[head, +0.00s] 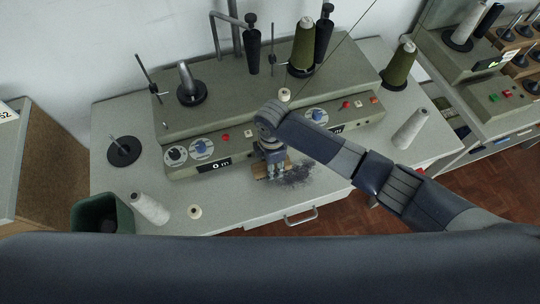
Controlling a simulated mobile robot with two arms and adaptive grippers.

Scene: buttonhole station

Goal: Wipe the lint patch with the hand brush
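The lint patch (298,174) is a dark, fuzzy smudge on the pale worktop near its front edge, above the drawer handle. My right gripper (274,172) points down at the left edge of the lint. It is shut on the hand brush (260,171), a small brown wooden block partly hidden by the fingers. The brush is at or very near the worktop; its bristles are hidden, so contact is unclear. My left gripper is not in view.
The grey winding machine (185,127) stands just behind the brush. A white cone (150,208), a small spool (195,212) and a green bin (100,216) are at left. The worktop (237,203) is clear left of the brush.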

